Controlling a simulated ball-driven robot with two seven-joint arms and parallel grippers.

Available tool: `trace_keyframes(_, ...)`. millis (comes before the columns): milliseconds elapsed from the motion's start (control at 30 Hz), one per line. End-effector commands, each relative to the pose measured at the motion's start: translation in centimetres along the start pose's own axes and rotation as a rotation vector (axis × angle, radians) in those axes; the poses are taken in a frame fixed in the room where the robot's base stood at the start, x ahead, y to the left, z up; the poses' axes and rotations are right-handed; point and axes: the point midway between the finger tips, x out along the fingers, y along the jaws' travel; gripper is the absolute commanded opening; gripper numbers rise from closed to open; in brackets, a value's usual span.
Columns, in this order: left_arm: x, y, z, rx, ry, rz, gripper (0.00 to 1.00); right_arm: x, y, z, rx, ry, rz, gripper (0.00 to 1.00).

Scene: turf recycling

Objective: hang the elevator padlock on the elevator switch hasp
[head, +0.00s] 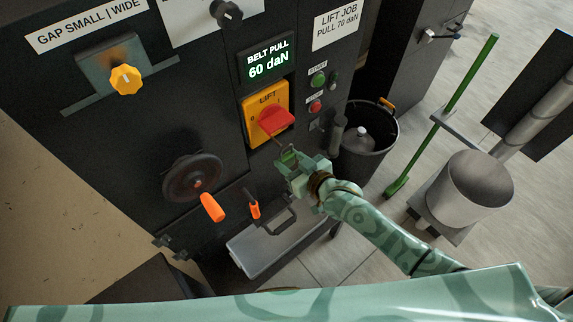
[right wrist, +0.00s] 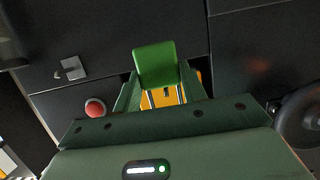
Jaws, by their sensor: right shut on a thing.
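The elevator switch is the yellow plate marked LIFT (head: 257,109) with a red handle (head: 276,120) on the dark cabinet front. A thin hasp seems to stick out under the handle, but it is too small to make out. My right gripper (head: 289,161) is just below the switch, shut on the green padlock (right wrist: 155,65). The padlock also shows small in the head view (head: 288,155). In the right wrist view its green body stands between the fingers, with yellow behind. I cannot tell whether its shackle touches the hasp. My left gripper is not in view.
Start and stop buttons (head: 318,79) are right of the switch. A handwheel (head: 192,178) with an orange grip juts out at left.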

Motion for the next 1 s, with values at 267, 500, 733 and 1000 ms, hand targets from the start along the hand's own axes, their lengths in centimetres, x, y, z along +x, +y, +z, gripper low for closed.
trace_keyframes(267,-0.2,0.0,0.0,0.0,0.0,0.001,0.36,0.0,0.0,-0.1,0.0,0.001,0.0,0.17)
trace_keyframes(500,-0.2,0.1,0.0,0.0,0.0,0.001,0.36,0.0,0.0,-0.1,0.0,0.001,0.0,0.17)
trace_keyframes(733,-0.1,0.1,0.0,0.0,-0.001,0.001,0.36,0.5,0.0,-0.2,-0.001,0.002,0.0,0.17)
trace_keyframes(1000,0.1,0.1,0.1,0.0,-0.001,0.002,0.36,1.2,0.0,-0.4,-0.001,0.001,0.0,0.17)
